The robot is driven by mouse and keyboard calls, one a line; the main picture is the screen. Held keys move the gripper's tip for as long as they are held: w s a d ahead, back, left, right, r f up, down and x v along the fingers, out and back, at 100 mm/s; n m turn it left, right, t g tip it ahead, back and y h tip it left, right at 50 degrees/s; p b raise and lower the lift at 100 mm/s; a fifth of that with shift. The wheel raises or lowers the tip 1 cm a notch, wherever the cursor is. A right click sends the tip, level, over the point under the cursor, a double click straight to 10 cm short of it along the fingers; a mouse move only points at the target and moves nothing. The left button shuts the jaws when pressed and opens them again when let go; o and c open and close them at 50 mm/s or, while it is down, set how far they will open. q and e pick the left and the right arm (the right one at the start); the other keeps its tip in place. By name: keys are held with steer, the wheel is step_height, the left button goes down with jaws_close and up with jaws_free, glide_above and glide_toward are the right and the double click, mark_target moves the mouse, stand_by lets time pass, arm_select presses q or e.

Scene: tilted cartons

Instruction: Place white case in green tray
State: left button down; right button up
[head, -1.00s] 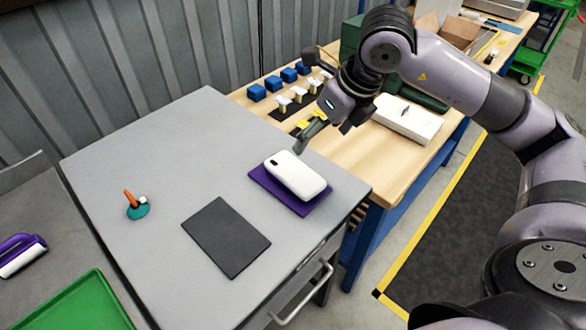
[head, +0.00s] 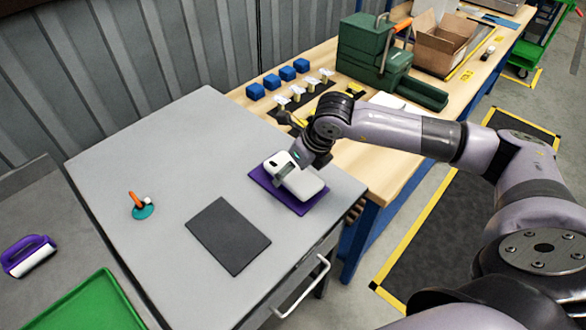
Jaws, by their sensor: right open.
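The white case (head: 308,187) lies on a purple mat (head: 262,180) at the right side of the grey table. My right gripper (head: 286,170) is open and right at the case, its fingers over the case's far left part. I cannot tell whether they touch it. The green tray (head: 88,309) is at the bottom left, cut off by the frame edge, and its visible floor is empty. My left gripper is not in view.
A dark grey mat (head: 228,235) lies bare on the grey table (head: 140,110). A small teal and orange tool (head: 142,208) stands to its left. Blue blocks (head: 272,82) and green boxes (head: 368,45) stand on the wooden bench behind.

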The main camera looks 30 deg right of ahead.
steer(key=shift+f, duration=0.2)
steer(key=shift+r, duration=0.1)
steer(key=c, duration=1.3)
